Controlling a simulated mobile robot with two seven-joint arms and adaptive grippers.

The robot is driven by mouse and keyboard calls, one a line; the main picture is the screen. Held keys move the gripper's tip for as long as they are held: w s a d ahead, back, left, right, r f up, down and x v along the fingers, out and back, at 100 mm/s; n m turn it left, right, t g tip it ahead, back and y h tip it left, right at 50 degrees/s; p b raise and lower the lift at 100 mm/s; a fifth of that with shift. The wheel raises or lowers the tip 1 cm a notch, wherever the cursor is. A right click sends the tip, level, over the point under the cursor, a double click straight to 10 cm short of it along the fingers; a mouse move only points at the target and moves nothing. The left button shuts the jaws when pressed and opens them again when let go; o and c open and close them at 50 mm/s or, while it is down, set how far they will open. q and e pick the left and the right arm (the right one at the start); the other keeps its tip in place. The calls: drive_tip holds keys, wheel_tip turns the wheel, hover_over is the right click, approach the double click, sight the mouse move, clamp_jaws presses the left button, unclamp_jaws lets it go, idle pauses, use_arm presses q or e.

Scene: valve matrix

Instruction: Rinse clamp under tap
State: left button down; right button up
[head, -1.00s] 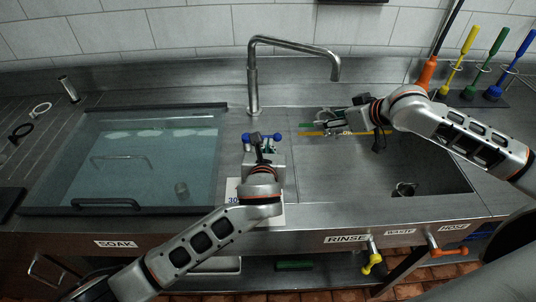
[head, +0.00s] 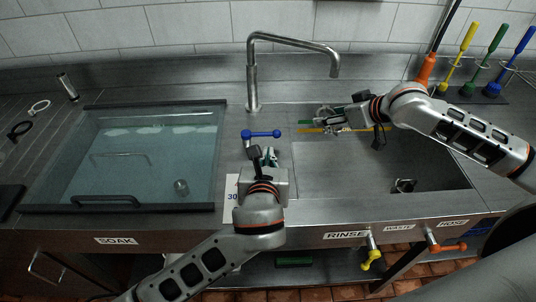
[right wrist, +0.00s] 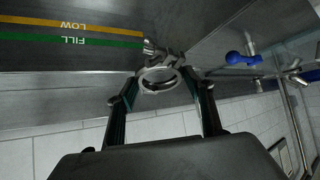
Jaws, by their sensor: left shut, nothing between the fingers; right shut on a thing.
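The clamp (right wrist: 160,78) is a steel ring with a wing nut, gripped between the fingertips of my right gripper (right wrist: 162,88). In the head view my right gripper (head: 342,117) holds it at the back of the rinse sink (head: 330,178), near the green and yellow level lines. The tap (head: 295,41) arches over, its spout end above and behind the clamp in the picture. I see no water stream. The blue tap lever (head: 262,133) lies crosswise near the tap's foot. My left gripper (head: 264,156) is shut and empty, just in front of the lever.
The soak basin (head: 70,165) at left has a clear lid with a dark frame; a small metal cylinder (head: 181,187) is inside. Yellow (head: 371,262) and orange (head: 447,247) valve handles stick out in front.

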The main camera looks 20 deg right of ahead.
drive_tip(key=shift+s+d, duration=0.2)
drive_tip(key=shift+s, duration=1.75)
drive_tip(key=shift+s+d, duration=0.2)
drive_tip(key=shift+s, duration=1.7)
drive_tip(key=shift+r, duration=0.1)
approach(334, 133)
drive_tip(key=shift+s+a+r, duration=0.35)
drive_tip(key=shift+s+r, duration=0.1)
drive_tip(key=shift+s, duration=0.25)
drive_tip(key=shift+s, duration=0.1)
